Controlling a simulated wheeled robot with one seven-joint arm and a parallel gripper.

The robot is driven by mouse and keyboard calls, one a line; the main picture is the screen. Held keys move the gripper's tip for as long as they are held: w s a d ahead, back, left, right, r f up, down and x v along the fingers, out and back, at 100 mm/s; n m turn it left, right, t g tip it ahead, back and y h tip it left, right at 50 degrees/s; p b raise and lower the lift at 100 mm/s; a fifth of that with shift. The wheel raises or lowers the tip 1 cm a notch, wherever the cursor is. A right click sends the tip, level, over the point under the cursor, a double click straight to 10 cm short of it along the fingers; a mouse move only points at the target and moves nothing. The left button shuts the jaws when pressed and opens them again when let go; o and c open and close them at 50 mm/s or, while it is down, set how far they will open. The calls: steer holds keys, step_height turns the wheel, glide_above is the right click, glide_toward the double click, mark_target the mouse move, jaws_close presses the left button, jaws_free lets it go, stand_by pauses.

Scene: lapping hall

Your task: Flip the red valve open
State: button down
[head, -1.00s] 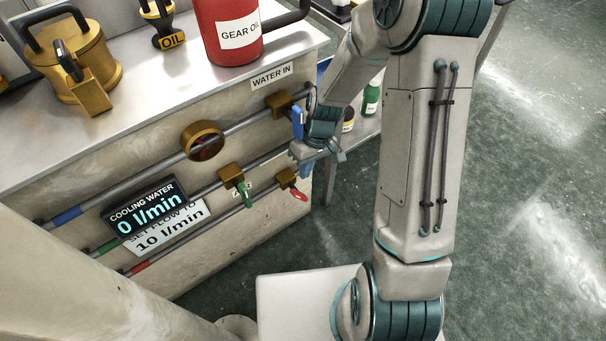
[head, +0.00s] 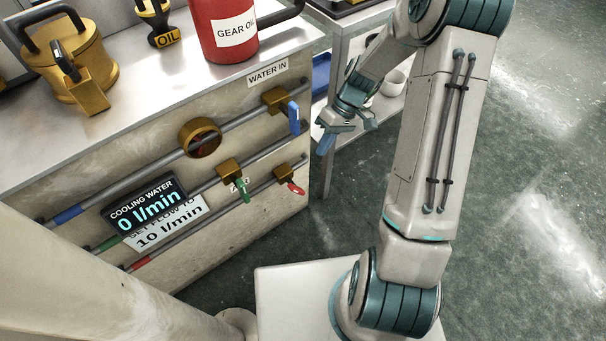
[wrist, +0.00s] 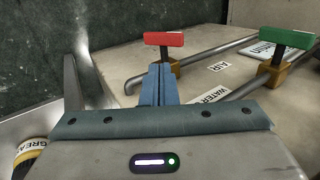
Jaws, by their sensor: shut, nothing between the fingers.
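The red valve is a brass body with a red lever handle (head: 296,188) at the right end of the lowest pipe on the bench front. The red handle (wrist: 164,39) also shows in the wrist view, lying across the top of its brass body, just beyond my fingertips. My gripper (head: 325,144) is off the right end of the bench front, up and to the right of the red handle and apart from it. In the wrist view my fingers (wrist: 158,82) are together and empty, pointing toward the red valve.
A green-handled valve (head: 244,189) sits left of the red one, and a blue-handled valve (head: 293,118) above. A display (head: 145,206) reads 0 l/min over a sign saying 10 l/min. A red gear oil can (head: 222,30) stands on the bench. Open floor lies to the right.

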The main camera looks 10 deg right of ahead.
mark_target(296, 188)
steer(key=shift+w+d+r+y, duration=0.3)
steer(key=shift+d+y, duration=0.1)
steer(key=shift+d, duration=0.2)
steer(key=shift+w+d+r+y, duration=0.25)
steer(key=shift+d+y, duration=0.15)
steer(key=shift+d, duration=0.2)
steer(key=shift+f, duration=0.1)
steer(key=shift+g, duration=0.3)
steer(key=b+x, duration=0.1)
steer(key=x, duration=0.3)
steer(key=b+x, duration=0.2)
steer(key=x, duration=0.2)
steer(key=b+x, duration=0.2)
steer(key=x, duration=0.3)
steer(key=shift+s+a+r, duration=0.15)
steer(key=shift+a+r, duration=0.1)
steer(key=shift+a, duration=0.1)
steer(key=shift+s+a+f, duration=0.15)
steer(key=shift+s+a, duration=0.05)
steer(key=shift+a, duration=0.1)
steer(key=shift+h, duration=0.3)
